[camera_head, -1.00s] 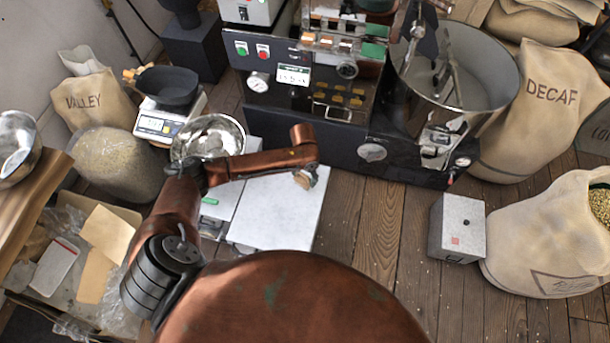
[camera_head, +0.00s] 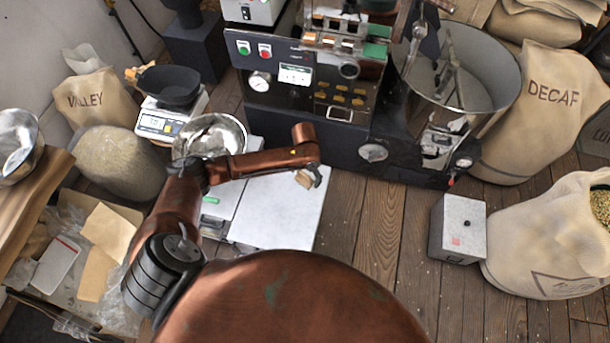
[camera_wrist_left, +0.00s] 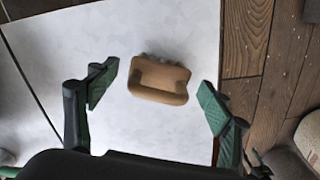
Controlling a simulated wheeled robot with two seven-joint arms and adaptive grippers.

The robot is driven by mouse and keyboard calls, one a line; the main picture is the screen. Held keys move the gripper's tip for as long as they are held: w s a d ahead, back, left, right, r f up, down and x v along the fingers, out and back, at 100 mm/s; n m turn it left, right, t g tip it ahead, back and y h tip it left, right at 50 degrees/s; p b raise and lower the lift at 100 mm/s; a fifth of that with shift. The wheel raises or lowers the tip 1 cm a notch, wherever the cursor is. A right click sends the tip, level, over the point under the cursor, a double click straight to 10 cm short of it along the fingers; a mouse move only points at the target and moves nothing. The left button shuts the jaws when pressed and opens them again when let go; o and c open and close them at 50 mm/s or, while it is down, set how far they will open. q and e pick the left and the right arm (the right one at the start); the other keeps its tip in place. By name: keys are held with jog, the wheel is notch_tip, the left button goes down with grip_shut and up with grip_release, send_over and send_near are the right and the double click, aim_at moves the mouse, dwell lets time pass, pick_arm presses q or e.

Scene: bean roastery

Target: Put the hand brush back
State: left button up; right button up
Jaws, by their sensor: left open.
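The hand brush, a small wooden block with pale bristles along one side, lies on the white tabletop in the left wrist view (camera_wrist_left: 158,82). In the head view it shows as a small tan piece (camera_head: 302,179) by my left gripper's tip, partly hidden. My left gripper (camera_wrist_left: 158,97) is open, with one green-padded finger to each side of the brush and a gap on both sides. In the head view the left gripper (camera_head: 310,175) is over the right part of the white tabletop (camera_head: 275,215). My right gripper is not in view.
The dark roaster (camera_head: 300,130) stands just behind the white tabletop. A metal bowl (camera_head: 210,135) and a scale with a black pan (camera_head: 172,88) are to the left. A grey box (camera_head: 457,228) stands on the wooden floor at right, near open sacks.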

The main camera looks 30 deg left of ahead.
pick_arm(q)
notch_tip(320, 180, up, 12)
jog(key=p, duration=0.3)
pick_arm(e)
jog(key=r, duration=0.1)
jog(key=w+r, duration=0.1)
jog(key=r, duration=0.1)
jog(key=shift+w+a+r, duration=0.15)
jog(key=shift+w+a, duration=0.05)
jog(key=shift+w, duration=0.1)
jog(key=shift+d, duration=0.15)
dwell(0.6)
